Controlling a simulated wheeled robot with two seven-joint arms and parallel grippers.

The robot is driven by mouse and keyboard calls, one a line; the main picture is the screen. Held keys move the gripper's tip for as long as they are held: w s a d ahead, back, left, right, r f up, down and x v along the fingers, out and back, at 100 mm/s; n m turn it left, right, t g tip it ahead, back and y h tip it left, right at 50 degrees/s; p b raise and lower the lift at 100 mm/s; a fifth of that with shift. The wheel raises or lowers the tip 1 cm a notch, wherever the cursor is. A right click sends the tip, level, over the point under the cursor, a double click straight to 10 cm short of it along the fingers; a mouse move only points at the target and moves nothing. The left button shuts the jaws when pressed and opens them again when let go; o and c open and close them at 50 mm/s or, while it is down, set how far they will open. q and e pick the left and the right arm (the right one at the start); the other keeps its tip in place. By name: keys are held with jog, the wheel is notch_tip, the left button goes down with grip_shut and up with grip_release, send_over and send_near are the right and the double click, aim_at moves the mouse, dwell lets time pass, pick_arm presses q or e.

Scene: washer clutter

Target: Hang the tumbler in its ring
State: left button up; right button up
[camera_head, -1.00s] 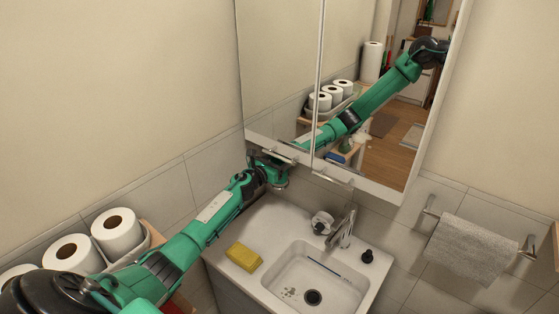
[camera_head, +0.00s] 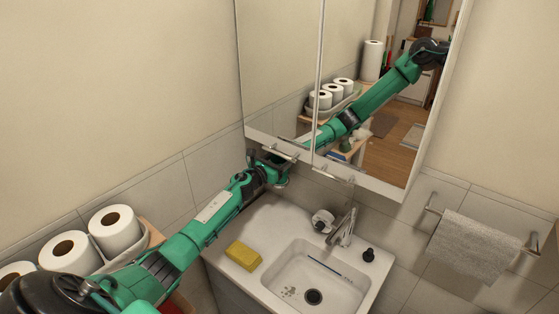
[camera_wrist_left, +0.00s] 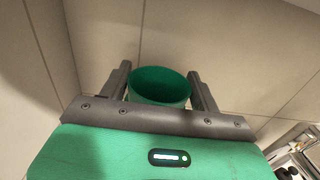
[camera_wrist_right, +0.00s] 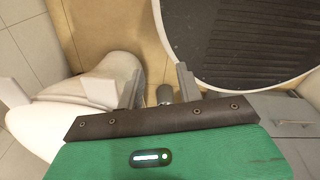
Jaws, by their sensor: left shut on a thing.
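The tumbler (camera_wrist_left: 160,86) is a green, open-topped cup. In the left wrist view it sits between the two fingers of my left gripper (camera_wrist_left: 161,88), which is shut on it. In the head view my left gripper (camera_head: 275,172) is near the wall below the mirror cabinet, above the basin's back left; the tumbler is not clear there. A small round fitting (camera_head: 322,222) is left of the tap; I cannot tell whether it is the ring. My right gripper (camera_wrist_right: 160,88) has its fingers apart and shows only in its wrist view.
The mirror cabinet (camera_head: 282,75) is close above my left gripper. The basin (camera_head: 277,268) has a yellow sponge (camera_head: 243,255), a tap (camera_head: 343,229) and a dark bottle (camera_head: 368,255). A towel (camera_head: 468,248) hangs at right. Toilet rolls (camera_head: 115,230) stand beside my left arm.

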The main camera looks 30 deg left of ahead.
pick_arm(q)
jog(key=shift+f+b, duration=0.45)
jog(key=shift+f, duration=0.1)
jog(key=shift+f+b, duration=0.25)
jog(key=shift+b, duration=0.05)
jog(key=shift+f+b, duration=0.7)
jog(key=shift+b, duration=0.1)
jog(key=shift+f, duration=0.15)
